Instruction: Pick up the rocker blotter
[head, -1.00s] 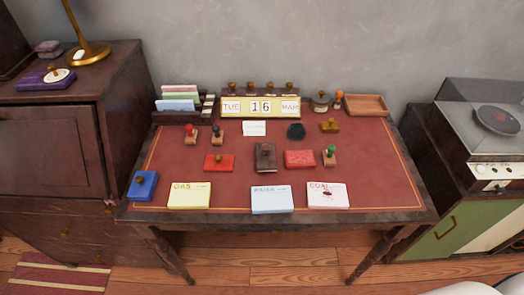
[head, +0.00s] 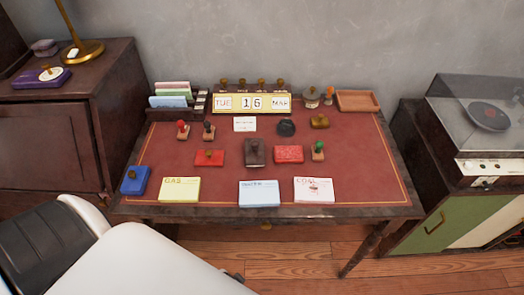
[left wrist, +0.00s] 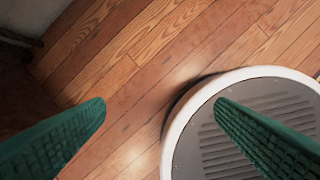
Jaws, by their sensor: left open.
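A dark brown block with a knob on top (head: 255,152), which looks like the rocker blotter, stands at the middle of the red desk top (head: 215,133) in the head view. It sits between two red pads, and its underside is hidden. My left gripper (left wrist: 159,102) shows in the left wrist view as two green ribbed fingers, spread apart with nothing between them. It is over the wooden floor and a round white-rimmed part of mine, away from the blotter. In the head view my left arm fills the lower left, and its fingers cannot be made out. My right gripper is out of view.
Gas, blue and coal cards (head: 313,190) lie along the desk's front edge. A blue pad with a knob (head: 134,180) is at the left. Stamps, a calendar (head: 252,104) and a wooden tray (head: 358,101) stand behind. A cabinet (head: 50,150) and record player (head: 488,116) flank the desk.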

